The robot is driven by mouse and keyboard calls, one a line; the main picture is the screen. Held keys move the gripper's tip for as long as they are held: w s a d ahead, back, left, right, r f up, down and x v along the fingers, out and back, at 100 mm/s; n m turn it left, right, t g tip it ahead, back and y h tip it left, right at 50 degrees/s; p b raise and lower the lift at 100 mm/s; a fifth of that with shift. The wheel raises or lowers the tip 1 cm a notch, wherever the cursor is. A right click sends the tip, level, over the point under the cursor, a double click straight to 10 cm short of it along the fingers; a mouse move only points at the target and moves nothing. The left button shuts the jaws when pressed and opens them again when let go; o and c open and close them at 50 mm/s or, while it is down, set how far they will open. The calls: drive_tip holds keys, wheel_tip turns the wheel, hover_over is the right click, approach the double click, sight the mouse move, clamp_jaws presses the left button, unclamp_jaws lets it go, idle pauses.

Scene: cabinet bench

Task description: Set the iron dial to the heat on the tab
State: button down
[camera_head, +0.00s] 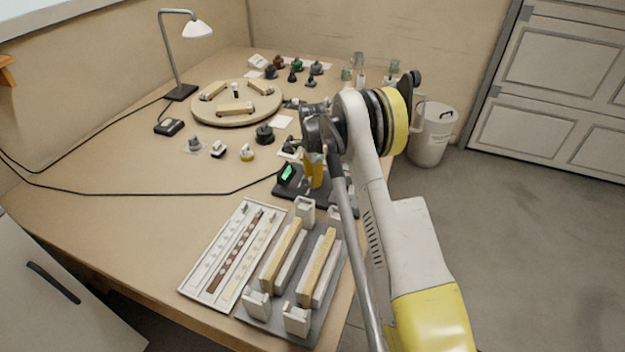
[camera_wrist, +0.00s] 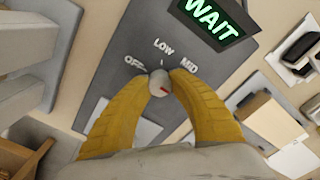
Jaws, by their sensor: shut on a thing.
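The iron dial (camera_wrist: 159,82) is a small grey round knob with a red mark on its lower right side. It sits on a dark station panel (camera_wrist: 110,70) with the labels OFF, LOW and MID around its far side. My gripper (camera_wrist: 160,84) has its yellow fingertips on both sides of the dial, shut on it. The right finger may cover further labels. A screen (camera_wrist: 212,14) on the panel reads WAIT in green; it also glows in the head view (camera_head: 287,173). In the head view my arm hides the dial. I cannot make out the tab.
A long tray (camera_head: 190,285) and a grey rack with wooden bars (camera_head: 262,325) stand in front of the station. A round wooden board (camera_head: 200,113), small knob-like parts and a lamp (camera_head: 197,28) are farther back. A cable crosses the left of the bench, where there is free room.

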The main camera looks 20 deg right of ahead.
idle(0.3)
drive_tip(key=c, duration=1.1)
unclamp_jaws()
wheel_tip(320, 180, up, 12)
